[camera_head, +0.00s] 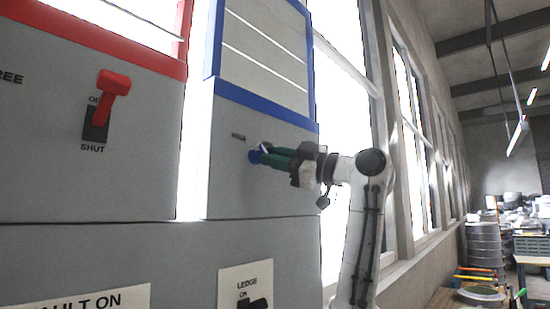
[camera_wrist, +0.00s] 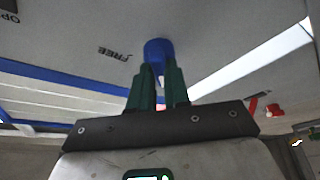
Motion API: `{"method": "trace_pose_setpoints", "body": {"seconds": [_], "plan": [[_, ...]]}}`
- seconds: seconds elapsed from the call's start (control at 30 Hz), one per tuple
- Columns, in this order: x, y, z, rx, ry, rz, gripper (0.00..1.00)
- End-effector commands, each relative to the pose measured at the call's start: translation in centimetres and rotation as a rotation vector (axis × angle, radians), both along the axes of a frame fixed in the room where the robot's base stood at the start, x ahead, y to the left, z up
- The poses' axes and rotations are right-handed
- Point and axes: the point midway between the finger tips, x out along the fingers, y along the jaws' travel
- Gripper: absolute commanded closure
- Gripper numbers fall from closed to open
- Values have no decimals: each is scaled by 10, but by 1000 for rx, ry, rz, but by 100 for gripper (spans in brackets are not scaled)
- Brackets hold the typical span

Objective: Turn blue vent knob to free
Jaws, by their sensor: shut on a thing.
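The blue vent knob (camera_head: 255,156) sits on the grey panel below the blue-framed vent (camera_head: 262,50). It also shows in the wrist view (camera_wrist: 158,49), between the green fingertips. My gripper (camera_head: 266,157) is shut on the knob, reaching in from the right. In the wrist view the word FREE (camera_wrist: 115,53) appears upside down on the panel, left of the knob. A small dark label above the knob in the head view is too blurred to read. The fingers hide part of the knob, and I cannot tell its pointing direction.
A red lever (camera_head: 113,84) marked SHUT stands on the neighbouring panel below a red-framed vent (camera_head: 150,52). Lower panels carry a FAULT ON plate (camera_head: 90,300) and a LEDGE switch (camera_head: 252,303). Tall windows run along the right; stacked drums (camera_head: 484,245) and benches stand farther back.

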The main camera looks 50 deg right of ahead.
Motion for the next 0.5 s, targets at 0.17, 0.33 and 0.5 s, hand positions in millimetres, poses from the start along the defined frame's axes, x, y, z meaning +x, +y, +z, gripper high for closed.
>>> {"method": "trace_pose_setpoints", "body": {"seconds": [0.17, 0.33, 0.5], "plan": [[1, 2, 2, 1, -2, 2, 100], [2, 2, 2, 21, -4, 3, 100], [2, 3, 0, 84, -1, 3, 100]]}}
